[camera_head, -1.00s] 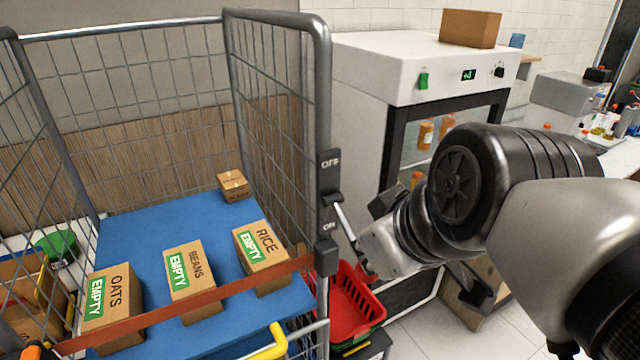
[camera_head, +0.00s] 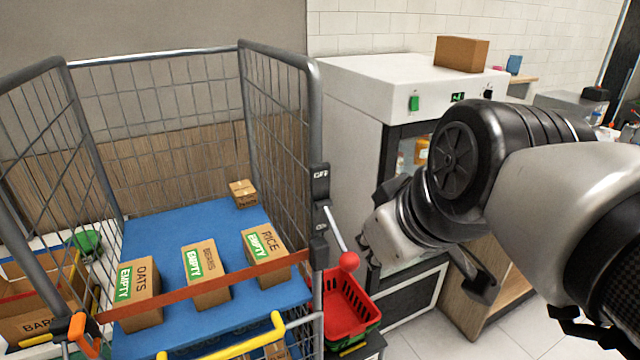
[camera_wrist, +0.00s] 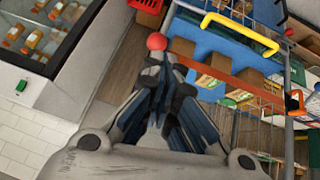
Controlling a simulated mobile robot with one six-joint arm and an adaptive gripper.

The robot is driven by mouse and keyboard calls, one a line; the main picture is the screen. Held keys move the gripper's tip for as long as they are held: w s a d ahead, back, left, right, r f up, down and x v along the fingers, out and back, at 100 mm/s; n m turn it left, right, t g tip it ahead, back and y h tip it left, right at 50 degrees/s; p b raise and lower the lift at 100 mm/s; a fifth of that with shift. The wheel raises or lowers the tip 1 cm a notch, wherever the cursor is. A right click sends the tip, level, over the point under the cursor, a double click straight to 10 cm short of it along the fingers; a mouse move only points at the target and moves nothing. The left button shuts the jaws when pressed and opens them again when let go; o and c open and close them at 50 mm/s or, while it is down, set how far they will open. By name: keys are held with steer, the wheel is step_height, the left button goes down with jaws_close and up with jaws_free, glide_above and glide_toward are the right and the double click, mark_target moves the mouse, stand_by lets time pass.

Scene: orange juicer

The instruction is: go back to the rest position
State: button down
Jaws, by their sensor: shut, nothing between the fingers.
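My gripper (camera_wrist: 168,80) is shut and empty in the wrist view, its dark fingers together. In the head view my gripper (camera_head: 368,256) hangs at the end of the arm, to the right of the roll cage. A lever with a red ball knob (camera_head: 348,261) sticks out from the switch box (camera_head: 320,200) on the cage post and slopes down to the right. The red knob also shows in the wrist view (camera_wrist: 156,41), just beyond the fingertips. My fingers look apart from it.
The roll cage (camera_head: 315,110) holds boxes marked oats (camera_head: 140,293), beans (camera_head: 205,272) and rice (camera_head: 265,257) on a blue shelf (camera_head: 185,228). A red basket (camera_head: 350,308) sits below the knob. A white fridge (camera_head: 365,85) stands behind my arm. Floor is clear at lower right.

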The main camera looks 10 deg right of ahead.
steer(key=s+f+m+g+b, duration=0.1)
steer(key=s+f+b, duration=0.1)
steer(key=f, duration=0.4)
steer(key=s+d+f+m+g+b, duration=0.1)
steer(key=s+f+m+b, duration=0.1)
steer(key=s+f, duration=0.3)
steer(key=s+f+m+h+b, duration=0.1)
steer(key=s+f+b, duration=0.2)
steer(key=f, duration=0.6)
steer(key=shift+s+d+f+g, duration=0.15)
steer(key=shift+s+f+g, duration=0.1)
steer(key=shift+s+g, duration=0.2)
